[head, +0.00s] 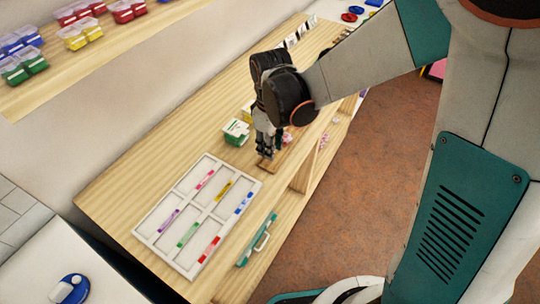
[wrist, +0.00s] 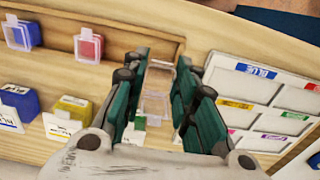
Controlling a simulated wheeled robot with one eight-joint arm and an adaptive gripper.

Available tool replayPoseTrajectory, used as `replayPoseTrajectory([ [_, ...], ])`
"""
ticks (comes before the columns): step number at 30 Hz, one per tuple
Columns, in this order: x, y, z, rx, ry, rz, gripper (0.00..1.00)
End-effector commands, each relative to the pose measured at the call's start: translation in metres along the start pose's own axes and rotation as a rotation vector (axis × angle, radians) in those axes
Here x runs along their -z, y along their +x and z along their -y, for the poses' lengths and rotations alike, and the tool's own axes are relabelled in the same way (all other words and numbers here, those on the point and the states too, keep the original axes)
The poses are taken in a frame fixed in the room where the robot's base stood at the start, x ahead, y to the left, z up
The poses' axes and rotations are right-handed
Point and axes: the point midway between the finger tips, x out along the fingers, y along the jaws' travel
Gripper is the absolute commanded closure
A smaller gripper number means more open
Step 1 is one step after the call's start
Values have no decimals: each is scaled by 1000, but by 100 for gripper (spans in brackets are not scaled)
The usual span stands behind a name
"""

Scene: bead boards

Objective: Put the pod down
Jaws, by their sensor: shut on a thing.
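My gripper (head: 265,152) is low over the wooden table, just beyond the far end of the white sorting tray (head: 192,221). In the wrist view its two dark green fingers (wrist: 158,105) are closed around a small clear pod (wrist: 155,103). The pod looks see-through, and I cannot tell what is in it. The fingers hide its sides. In the head view the gripper hides the pod. The tray has several compartments with coloured label strips, and it also shows at the right of the wrist view (wrist: 285,97).
A green box with a white label (head: 237,130) stands left of my gripper. A yellow box (wrist: 75,108) and blue pods (wrist: 22,35) show in the wrist view. A teal-handled object (head: 257,240) lies beside the tray. Bead pods (head: 80,33) stand on the upper-left shelf.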

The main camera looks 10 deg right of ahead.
Motion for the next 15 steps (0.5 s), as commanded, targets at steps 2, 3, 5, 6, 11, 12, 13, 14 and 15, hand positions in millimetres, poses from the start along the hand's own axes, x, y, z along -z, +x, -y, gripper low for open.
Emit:
replayPoseTrajectory([
  [2, 0, 10, 0, 0, 0, 0, 88],
  [3, 0, 16, 0, 0, 0, 0, 88],
  [5, 0, 25, 0, 0, 0, 0, 88],
  [6, 0, 31, 0, 0, 0, 0, 88],
  [11, 0, 41, 0, 0, 0, 0, 88],
  [12, 0, 41, 0, 0, 0, 0, 88],
  [13, 0, 40, 0, 0, 0, 0, 88],
  [14, 0, 40, 0, 0, 0, 0, 88],
  [15, 0, 39, 0, 0, 0, 0, 88],
])
